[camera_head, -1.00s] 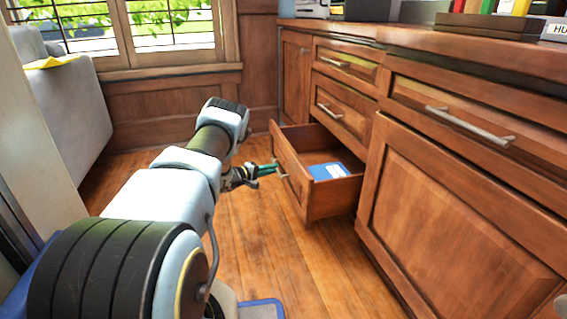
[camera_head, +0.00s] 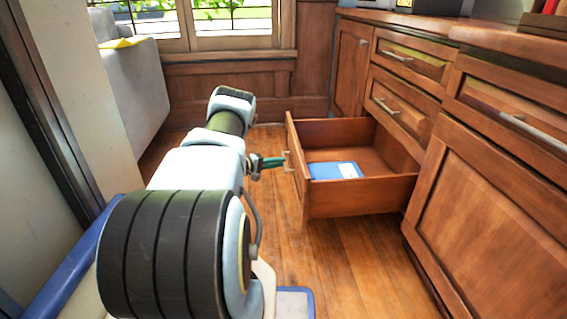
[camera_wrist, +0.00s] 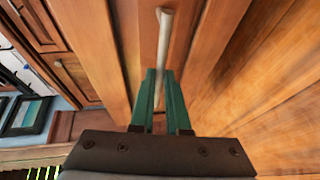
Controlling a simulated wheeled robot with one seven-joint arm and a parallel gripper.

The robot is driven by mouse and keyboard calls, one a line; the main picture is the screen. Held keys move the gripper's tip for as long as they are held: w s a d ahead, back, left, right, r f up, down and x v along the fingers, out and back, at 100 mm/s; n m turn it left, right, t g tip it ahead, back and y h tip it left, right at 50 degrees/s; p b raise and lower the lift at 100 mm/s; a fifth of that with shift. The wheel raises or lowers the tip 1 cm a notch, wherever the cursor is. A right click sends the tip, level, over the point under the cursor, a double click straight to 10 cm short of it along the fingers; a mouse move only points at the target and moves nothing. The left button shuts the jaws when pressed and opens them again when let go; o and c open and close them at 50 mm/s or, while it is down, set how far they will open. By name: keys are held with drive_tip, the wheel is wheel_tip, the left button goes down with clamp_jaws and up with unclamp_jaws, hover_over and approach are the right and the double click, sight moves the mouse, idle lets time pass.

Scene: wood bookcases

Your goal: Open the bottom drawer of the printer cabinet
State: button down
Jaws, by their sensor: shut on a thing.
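The bottom drawer (camera_head: 350,197) of the wood cabinet stands pulled well out, with its inside showing. A blue item with a white label (camera_head: 333,171) lies in it. The drawer's handle (camera_head: 288,160) is on its front, facing my arm. My gripper (camera_head: 281,161) is at that handle, its green fingers closed on it. In the wrist view, the pale bar handle (camera_wrist: 164,50) runs down between the two green fingers (camera_wrist: 162,82).
Two closed drawers, an upper (camera_head: 411,58) and a middle one (camera_head: 398,103), sit above. A closed cabinet door (camera_head: 490,215) is at the right. A grey sofa (camera_head: 133,85) stands at the left. Wood floor (camera_head: 345,265) is clear before the drawer.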

drive_tip(key=c, duration=0.9)
unclamp_jaws()
drive_tip(key=p+v, duration=0.3)
drive_tip(key=v, duration=0.7)
drive_tip(key=shift+s+a, duration=0.2)
drive_tip(key=shift+a, duration=0.15)
